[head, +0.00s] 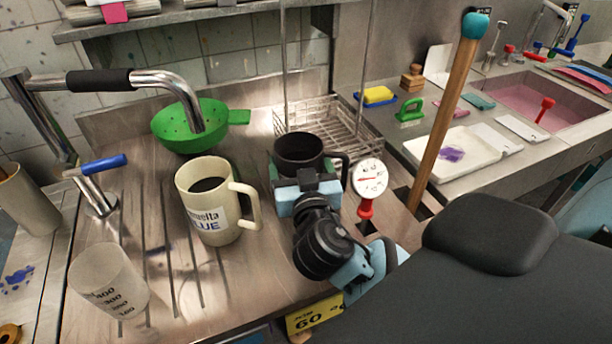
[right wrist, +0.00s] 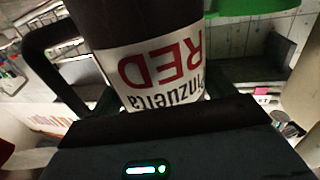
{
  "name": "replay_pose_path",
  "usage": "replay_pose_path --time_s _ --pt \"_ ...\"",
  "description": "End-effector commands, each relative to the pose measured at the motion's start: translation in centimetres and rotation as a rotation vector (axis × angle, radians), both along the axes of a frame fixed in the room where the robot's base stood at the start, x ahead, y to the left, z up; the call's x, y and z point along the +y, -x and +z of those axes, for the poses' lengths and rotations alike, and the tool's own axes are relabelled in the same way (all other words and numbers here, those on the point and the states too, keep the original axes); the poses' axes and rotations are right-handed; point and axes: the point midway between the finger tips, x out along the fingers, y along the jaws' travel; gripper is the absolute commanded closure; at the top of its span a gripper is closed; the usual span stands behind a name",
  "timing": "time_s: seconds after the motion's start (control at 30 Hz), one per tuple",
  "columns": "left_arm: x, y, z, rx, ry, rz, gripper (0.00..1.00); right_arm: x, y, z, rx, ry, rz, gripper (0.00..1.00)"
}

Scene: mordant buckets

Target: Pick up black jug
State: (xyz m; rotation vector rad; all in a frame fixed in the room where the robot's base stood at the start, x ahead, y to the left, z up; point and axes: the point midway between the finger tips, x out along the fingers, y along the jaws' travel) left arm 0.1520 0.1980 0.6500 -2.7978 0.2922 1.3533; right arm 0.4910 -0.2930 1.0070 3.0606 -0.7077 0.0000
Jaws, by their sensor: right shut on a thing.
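The black jug (head: 298,148) is upright in the middle of the head view, on or just above the steel drainboard; I cannot tell whether it touches. Its handle points right. In the right wrist view, the jug (right wrist: 125,22) fills the upper middle, with a white label reading RED that appears upside down. My right gripper (head: 304,174) is shut on the jug's body from the near side and hides its lower part in the head view. My left gripper is not in view.
A cream jug (head: 208,215) marked BLUE stands to the left. A green colander (head: 190,125) and wire rack (head: 345,130) are behind. A white-dialled thermometer (head: 369,178) and a wooden pole (head: 447,115) are close on the right. A measuring beaker (head: 108,280) stands front left.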

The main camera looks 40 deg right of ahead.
Motion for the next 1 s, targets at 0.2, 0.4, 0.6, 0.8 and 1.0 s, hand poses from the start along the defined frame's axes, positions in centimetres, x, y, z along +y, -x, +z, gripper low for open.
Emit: replay_pose_path --time_s 0.2,0.4,0.6,0.8,1.0 --pt "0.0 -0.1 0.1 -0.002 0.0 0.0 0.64 0.0 0.0 0.3 -0.006 0.002 0.0 0.7" --pt "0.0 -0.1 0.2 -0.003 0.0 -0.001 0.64 0.0 0.0 0.9 -0.007 0.001 -0.001 0.7" --pt "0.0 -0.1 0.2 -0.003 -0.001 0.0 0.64 -0.1 0.0 2.1 -0.009 0.0 -0.002 0.7" --pt "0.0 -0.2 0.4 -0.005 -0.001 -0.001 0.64 0.0 0.0 3.9 -0.01 -0.001 -0.001 0.7" --pt "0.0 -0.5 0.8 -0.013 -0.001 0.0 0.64 0.0 0.0 5.7 -0.011 -0.001 -0.001 0.7"
